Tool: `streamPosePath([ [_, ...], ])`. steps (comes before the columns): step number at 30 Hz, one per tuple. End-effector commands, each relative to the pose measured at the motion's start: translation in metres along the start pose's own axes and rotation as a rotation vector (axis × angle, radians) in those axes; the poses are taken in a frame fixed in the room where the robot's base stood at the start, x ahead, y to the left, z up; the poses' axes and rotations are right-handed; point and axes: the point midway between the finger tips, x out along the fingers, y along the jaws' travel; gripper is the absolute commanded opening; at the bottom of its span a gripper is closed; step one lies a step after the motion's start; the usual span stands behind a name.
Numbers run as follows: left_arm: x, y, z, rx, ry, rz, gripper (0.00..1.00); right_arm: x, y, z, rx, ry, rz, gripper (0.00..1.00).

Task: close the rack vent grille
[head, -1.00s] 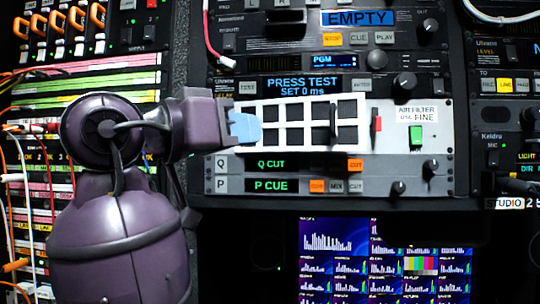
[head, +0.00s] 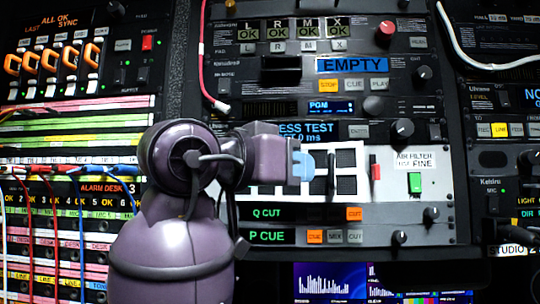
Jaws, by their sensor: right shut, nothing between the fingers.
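The vent grille (head: 345,172) is a white frame with dark square openings, set in a light grey rack panel. A dark upright tab (head: 332,174) stands on its right part, and its openings show dark. My right gripper (head: 304,165), purple with light blue fingertips, is shut and empty in front of the grille's middle, left of the tab. I cannot tell whether it touches the grille. My arm hides the grille's left part. My left gripper is not in view.
A red lever (head: 375,168) and a green switch (head: 415,182) sit right of the grille. Button rows and knobs (head: 400,237) lie below, a display unit (head: 331,108) above. Patch cables (head: 80,230) hang at the left.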

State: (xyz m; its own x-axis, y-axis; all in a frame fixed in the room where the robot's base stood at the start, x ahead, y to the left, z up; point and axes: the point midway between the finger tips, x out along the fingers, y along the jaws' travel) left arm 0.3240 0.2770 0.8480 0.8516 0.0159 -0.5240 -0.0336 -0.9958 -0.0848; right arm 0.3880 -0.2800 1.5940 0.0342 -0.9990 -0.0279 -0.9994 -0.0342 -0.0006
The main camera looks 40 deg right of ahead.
Motion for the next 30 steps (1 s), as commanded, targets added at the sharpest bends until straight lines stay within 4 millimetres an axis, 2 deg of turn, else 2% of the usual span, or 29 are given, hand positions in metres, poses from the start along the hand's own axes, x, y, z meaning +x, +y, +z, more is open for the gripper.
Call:
streamPosePath([
  [3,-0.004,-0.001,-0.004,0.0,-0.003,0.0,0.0,0.018,0.0,-0.001,-0.001,0.0,0.003,0.0],
  [10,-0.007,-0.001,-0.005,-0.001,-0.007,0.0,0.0,0.037,0.0,0.0,-0.003,0.0,0.0,0.0],
  [30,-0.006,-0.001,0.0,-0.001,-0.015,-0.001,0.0,0.039,0.001,0.001,-0.002,0.0,-0.008,0.0],
])
